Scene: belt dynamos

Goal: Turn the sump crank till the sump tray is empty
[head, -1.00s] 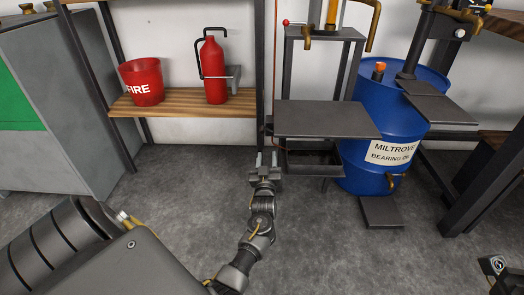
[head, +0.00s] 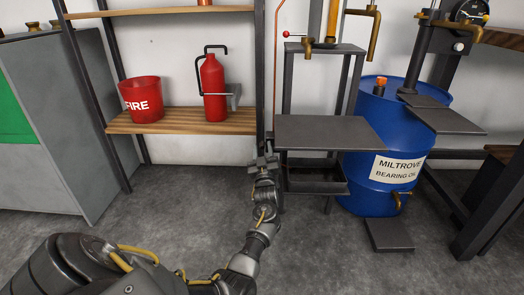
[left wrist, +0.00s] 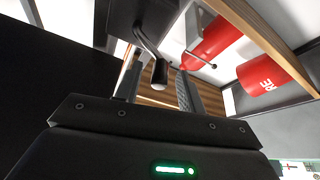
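The sump tray (head: 318,187) is a dark shallow tray low under the grey plate of the stand in the head view. Its contents are too dark to tell. My left gripper (head: 267,150) is just left of the stand, by the shelf's right post. In the left wrist view the fingers of my left gripper (left wrist: 160,85) are apart. A bent rod with a dark rounded end, which looks like the sump crank (left wrist: 158,72), reaches down between them. I see no finger clearly touching it. In the head view the crank is hidden or too small to make out. My right gripper is not in view.
The grey plate (head: 330,133) overhangs the tray. A blue oil drum (head: 365,205) with a tap stands at right, with a low dark step (head: 390,236) before it. A wooden shelf (head: 185,122) with a red bucket (head: 141,98) and red extinguisher (head: 213,88) is at left. The floor in front is clear.

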